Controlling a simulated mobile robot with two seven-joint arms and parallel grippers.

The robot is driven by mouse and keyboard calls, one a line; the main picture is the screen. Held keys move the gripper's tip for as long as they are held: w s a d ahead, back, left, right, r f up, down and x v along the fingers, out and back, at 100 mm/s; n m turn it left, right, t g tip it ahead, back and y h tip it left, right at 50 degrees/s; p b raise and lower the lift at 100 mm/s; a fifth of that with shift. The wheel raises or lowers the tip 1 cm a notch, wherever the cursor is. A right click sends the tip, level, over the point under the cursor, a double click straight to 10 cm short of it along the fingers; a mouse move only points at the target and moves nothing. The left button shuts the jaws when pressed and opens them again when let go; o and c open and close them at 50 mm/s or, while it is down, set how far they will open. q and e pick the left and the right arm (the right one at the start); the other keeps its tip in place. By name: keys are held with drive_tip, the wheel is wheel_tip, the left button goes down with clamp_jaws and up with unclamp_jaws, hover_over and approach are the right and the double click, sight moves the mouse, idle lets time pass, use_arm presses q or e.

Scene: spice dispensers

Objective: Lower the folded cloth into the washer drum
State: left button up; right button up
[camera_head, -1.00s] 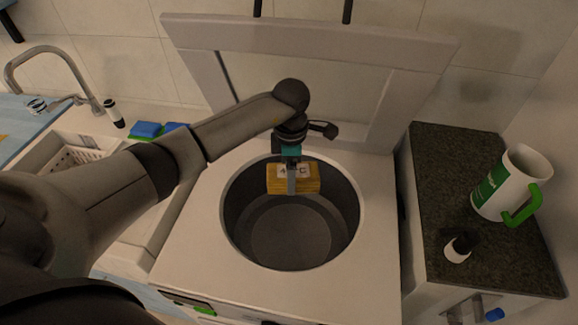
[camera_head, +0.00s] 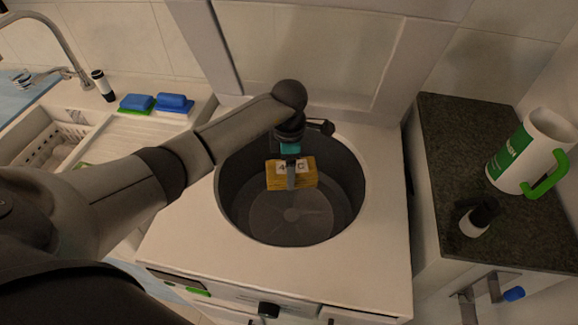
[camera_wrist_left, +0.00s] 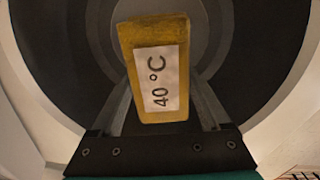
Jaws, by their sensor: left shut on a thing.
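The folded cloth (camera_head: 303,182) is a yellow block with a white "40 °C" label. My left gripper (camera_head: 291,176) is shut on it and holds it in the opening of the washer drum (camera_head: 290,222). The drum is a round dark grey tub, open at the top, and its floor shows below the cloth. In the left wrist view the cloth (camera_wrist_left: 158,72) sits between the two fingers, with the drum wall (camera_wrist_left: 250,40) around it. How far the cloth is above the drum floor is hard to tell. My right gripper is not in view.
The raised lid (camera_head: 320,50) stands behind the drum. To the right, a dark counter (camera_head: 455,140) holds a white and green jug (camera_head: 528,150) and a small white bottle with a black top (camera_head: 478,217). To the left are blue sponges (camera_head: 172,102) and a sink basket (camera_head: 48,152).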

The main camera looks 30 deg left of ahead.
use_arm(q)
wheel_tip(320, 180, down, 13)
drive_tip(key=b, duration=1)
drive_tip(key=shift+f+b, duration=0.25)
drive_tip(key=shift+b, duration=0.2)
drive_tip(key=o, duration=1.3)
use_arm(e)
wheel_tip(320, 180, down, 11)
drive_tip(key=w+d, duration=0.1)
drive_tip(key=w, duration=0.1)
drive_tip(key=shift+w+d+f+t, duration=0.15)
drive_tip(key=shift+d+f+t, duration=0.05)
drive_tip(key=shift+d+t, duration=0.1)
